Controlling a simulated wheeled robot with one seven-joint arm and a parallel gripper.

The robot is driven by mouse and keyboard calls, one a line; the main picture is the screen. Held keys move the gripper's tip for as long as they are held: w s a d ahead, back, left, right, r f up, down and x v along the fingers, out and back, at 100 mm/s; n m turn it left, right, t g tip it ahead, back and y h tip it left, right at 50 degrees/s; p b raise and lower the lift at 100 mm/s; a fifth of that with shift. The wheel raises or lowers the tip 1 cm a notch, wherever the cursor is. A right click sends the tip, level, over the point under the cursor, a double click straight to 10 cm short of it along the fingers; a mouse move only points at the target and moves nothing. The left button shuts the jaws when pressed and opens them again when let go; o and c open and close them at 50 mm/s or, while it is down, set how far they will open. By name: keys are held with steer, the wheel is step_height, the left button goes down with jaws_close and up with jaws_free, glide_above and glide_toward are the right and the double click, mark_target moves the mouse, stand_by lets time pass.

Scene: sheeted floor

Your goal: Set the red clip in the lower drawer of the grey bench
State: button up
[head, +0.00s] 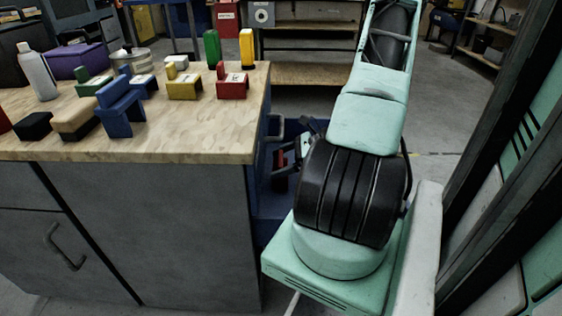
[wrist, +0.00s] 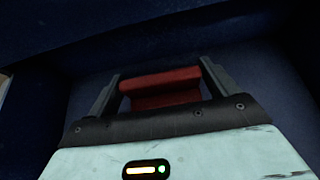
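The red clip (wrist: 160,88) lies between the two fingers of my gripper (wrist: 160,78) in the wrist view, touching both. In the head view the red clip (head: 281,158) is a small red patch at my gripper (head: 283,163), beside the right end of the grey bench (head: 170,225). The lower drawer (head: 267,212) is pulled out there and dark blue inside. Its blue inside (wrist: 262,62) surrounds the fingers in the wrist view. My arm hides much of the drawer. I cannot tell whether the clip touches the drawer floor.
The wooden bench top (head: 200,135) carries several coloured blocks and clips, a white bottle (head: 38,73) and a purple box (head: 78,62). A dark post (head: 505,120) stands at the right.

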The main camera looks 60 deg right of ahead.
steer(key=shift+o, duration=0.9)
steer(key=shift+s+d+r, duration=0.1)
steer(key=shift+s+r, duration=0.1)
steer(key=shift+r, duration=0.2)
steer(key=p+v, duration=0.4)
steer(key=v, duration=0.7)
steer(key=shift+s, duration=0.25)
steer(key=shift+d, duration=0.1)
